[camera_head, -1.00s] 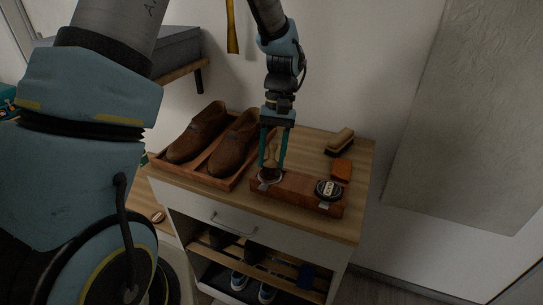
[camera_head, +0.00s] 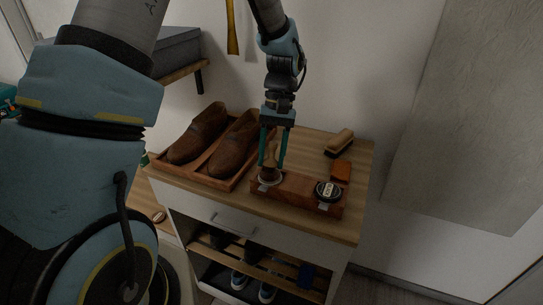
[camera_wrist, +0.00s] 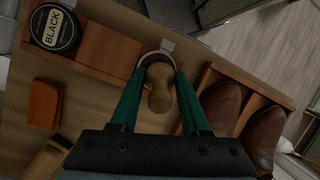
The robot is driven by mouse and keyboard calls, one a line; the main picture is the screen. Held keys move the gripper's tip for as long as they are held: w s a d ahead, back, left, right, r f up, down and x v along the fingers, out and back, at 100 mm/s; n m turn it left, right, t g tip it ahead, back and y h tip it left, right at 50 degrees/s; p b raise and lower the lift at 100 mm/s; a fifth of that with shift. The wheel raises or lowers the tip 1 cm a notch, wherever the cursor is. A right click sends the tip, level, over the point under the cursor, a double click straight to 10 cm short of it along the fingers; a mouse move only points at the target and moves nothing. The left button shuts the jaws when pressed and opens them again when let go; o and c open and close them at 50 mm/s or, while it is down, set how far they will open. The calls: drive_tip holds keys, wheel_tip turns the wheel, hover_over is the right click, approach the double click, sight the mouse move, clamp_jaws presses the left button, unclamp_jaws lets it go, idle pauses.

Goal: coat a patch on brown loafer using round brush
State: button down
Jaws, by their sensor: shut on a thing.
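My gripper (camera_head: 272,166) is shut on the round brush (camera_head: 268,173), which has a pale wooden knobbed handle (camera_wrist: 159,97) in the wrist view. The brush points down at a round open tin (camera_head: 260,181) at the left end of a wooden block. Its rim (camera_wrist: 143,66) shows around the brush head in the wrist view; the bristles are hidden, so I cannot tell how deep they sit. Two brown loafers (camera_head: 235,148) stand side by side in a wooden tray left of my gripper; they also show in the wrist view (camera_wrist: 220,105).
A black-lidded tin (camera_head: 328,188) marked BLACK sits at the right end of the wooden block (camera_head: 297,187). An orange-brown block (camera_head: 341,170) and a wooden-backed brush (camera_head: 340,141) lie at the right of the cabinet top. A wall rises close behind.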

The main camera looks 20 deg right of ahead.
sight(272, 146)
drive_tip(key=shift+r+p, duration=2.45)
drive_tip(key=shift+r, duration=0.75)
